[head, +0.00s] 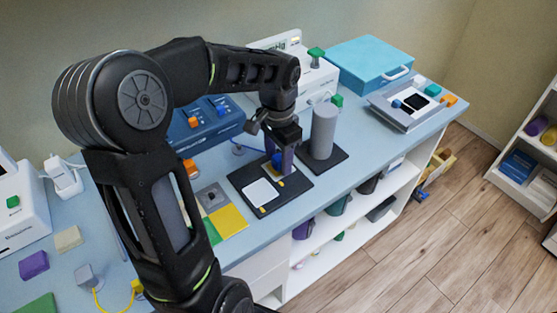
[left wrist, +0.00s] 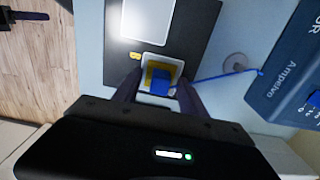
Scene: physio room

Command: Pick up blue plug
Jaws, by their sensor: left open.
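The blue plug (head: 277,159) sits upright on a small yellow and white pad on a dark tray (head: 247,185) on the counter. It also shows in the left wrist view (left wrist: 160,82), with a blue cable running off to the right. My left gripper (head: 284,150) points down over the plug, partly hiding it in the head view. In the left wrist view the open fingers (left wrist: 157,92) stand on either side of the plug, with gaps showing. I cannot tell whether either finger touches it.
A blue device (head: 207,125) with plugs stands behind the tray. A grey cylinder (head: 323,132) on a dark base stands close right of my gripper. A teal case (head: 369,62) lies at the back right. Open shelves lie below the counter's front edge.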

